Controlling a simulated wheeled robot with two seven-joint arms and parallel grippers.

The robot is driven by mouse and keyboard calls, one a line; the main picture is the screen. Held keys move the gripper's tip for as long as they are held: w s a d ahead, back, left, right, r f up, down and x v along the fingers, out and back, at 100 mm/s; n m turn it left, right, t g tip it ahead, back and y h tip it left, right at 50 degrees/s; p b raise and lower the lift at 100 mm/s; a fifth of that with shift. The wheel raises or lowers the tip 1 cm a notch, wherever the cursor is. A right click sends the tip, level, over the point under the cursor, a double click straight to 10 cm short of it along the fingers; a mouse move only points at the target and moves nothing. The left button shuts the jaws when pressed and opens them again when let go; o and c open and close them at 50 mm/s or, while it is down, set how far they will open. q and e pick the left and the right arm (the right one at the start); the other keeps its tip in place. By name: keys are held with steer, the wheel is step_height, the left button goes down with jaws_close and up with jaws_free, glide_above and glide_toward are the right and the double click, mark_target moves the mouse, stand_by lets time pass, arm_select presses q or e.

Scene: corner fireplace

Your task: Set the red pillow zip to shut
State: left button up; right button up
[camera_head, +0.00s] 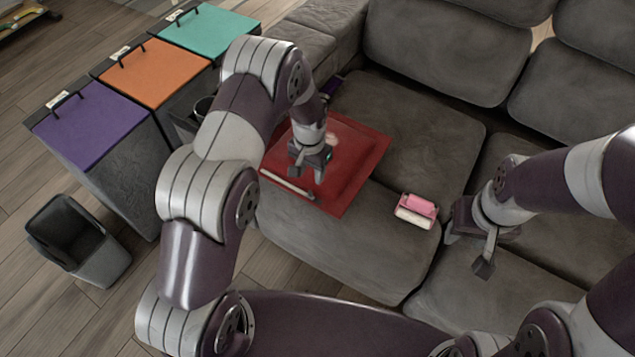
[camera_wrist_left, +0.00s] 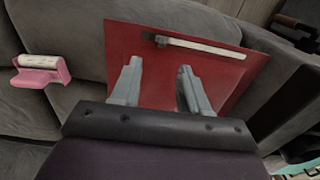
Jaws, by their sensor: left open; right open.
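The red pillow (camera_head: 362,158) lies flat on the grey sofa seat. Its zip (camera_head: 285,183) is a pale strip along the pillow's near-left edge, with a small dark slider (camera_head: 311,196) at the strip's right end. In the left wrist view the zip (camera_wrist_left: 205,48) runs across the red pillow (camera_wrist_left: 120,45), with the slider (camera_wrist_left: 161,41) at its left end. My left gripper (camera_head: 307,173) is open and points down over the pillow near the zip. Its fingers (camera_wrist_left: 159,72) are apart with nothing between them. My right gripper (camera_head: 467,252) is open and empty over the sofa, right of the pillow.
A pink and white item (camera_head: 417,208) lies on the sofa between the pillow and my right gripper. Boxes with purple (camera_head: 92,125), orange (camera_head: 150,72) and teal (camera_head: 207,30) lids stand left of the sofa. An open grey bin (camera_head: 75,240) is on the floor.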

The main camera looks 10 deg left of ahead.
mark_target(310, 191)
arm_select(q)
step_height(310, 191, down, 10)
steer(key=shift+a+f+b, duration=0.1)
steer(key=shift+a+b, duration=0.05)
steer(key=shift+b, duration=0.4)
steer(key=shift+w, duration=0.1)
jaws_close()
